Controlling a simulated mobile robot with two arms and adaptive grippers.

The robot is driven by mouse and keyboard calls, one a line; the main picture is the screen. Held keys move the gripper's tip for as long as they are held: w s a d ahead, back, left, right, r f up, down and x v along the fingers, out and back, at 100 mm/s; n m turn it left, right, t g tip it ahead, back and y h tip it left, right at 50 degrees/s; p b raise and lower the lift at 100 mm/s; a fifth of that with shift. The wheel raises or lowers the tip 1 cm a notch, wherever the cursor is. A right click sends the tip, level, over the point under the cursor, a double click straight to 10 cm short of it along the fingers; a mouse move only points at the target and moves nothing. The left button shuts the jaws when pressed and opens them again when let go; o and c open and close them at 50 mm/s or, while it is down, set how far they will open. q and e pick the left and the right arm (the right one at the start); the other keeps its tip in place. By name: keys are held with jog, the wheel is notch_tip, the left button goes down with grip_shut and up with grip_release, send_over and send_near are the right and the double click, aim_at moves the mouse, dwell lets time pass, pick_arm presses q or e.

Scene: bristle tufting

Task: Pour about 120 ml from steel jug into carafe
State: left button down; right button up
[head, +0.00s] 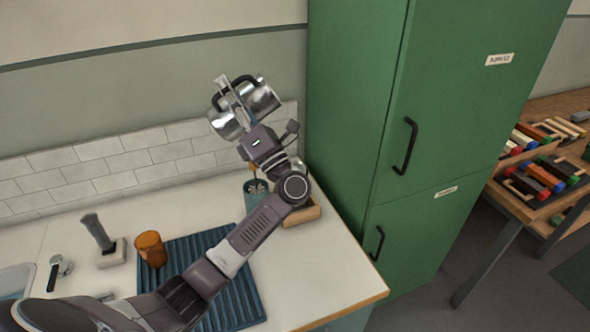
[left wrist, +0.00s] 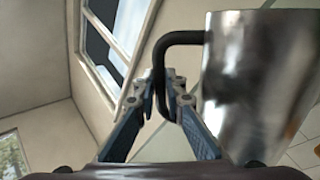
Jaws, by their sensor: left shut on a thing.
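A shiny steel jug (head: 263,97) with a black handle is held up in the air in front of the wall, above the back of the counter. It appears tilted in the head view, and my gripper covers part of it. My left gripper (head: 233,97) is shut on the jug. In the left wrist view the fingers (left wrist: 166,90) close on the black handle (left wrist: 182,38), with the steel body (left wrist: 255,85) to the right. The jug's contents are hidden. I cannot make out a carafe for certain. My right gripper is not in view.
A teal holder (head: 256,196) and a wooden box (head: 302,215) are near my arm. A green cabinet (head: 345,110) bounds the right. The counter's right front is clear.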

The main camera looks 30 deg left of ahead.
aim_at(211, 116)
pick_arm(q)
jog(key=shift+r, duration=0.15)
jog(key=shift+a+r+n+g, duration=0.2)
jog(key=shift+r+n+g, duration=0.2)
jog(key=shift+n+g, duration=0.15)
jog(key=shift+a+n+g, duration=0.15)
jog(key=shift+n+g, duration=0.1)
jog(key=shift+n, duration=0.2)
jog(key=n+g+b, duration=0.1)
jog(key=a+f+n+g+h+b, duration=0.1)
jog(key=b, duration=0.1)
jog(key=n+b, duration=0.1)
jog(key=shift+a+f+n+g+h+b, duration=0.15)
jog(key=shift+f+n+g+h+b, duration=0.15)
jog(key=shift+n+g+b, duration=0.1)
jog(key=a+f+n+h+b, duration=0.1)
jog(key=b, duration=0.1)
jog(key=a+f+n+g+h+b, duration=0.1)
jog(key=n, duration=0.1)
jog(key=s+a+f+n+g+h+b, duration=0.1)
jog(key=n+b, duration=0.1)
jog(key=shift+s+f+b, duration=0.1)
jog(key=shift+f+b, duration=0.15)
jog(key=shift+b, duration=0.05)
jog(key=shift+a+f+n+h+b, duration=0.15)
jog(key=shift+f+n+h+b, duration=0.7)
jog(key=shift+n, duration=0.15)
